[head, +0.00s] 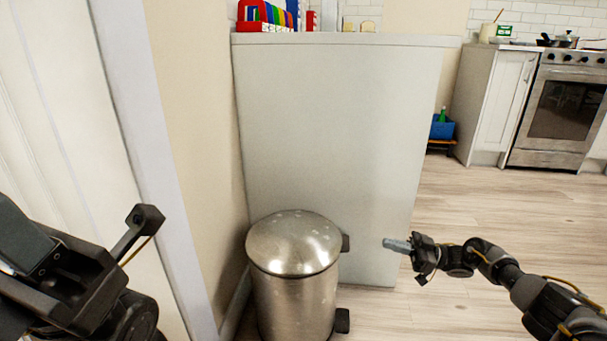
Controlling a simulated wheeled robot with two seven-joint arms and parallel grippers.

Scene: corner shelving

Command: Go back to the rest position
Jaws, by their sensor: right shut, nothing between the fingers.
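My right gripper (397,245) reaches in from the right, in front of the lower right part of a pale grey panel. It is shut and holds nothing. It hangs to the right of a metal pedal bin and apart from it. My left arm fills the lower left corner, close to the camera. A black part of it, perhaps of my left gripper (147,218), sticks up in front of the white door frame. I cannot tell whether that gripper is open or shut.
The bin (294,247) has its lid closed and stands against the panel (335,130). Colourful items (268,15) stand on top of the panel. A beige wall and white door are at left. An oven (563,110) stands back right. The wooden floor (490,215) is clear there.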

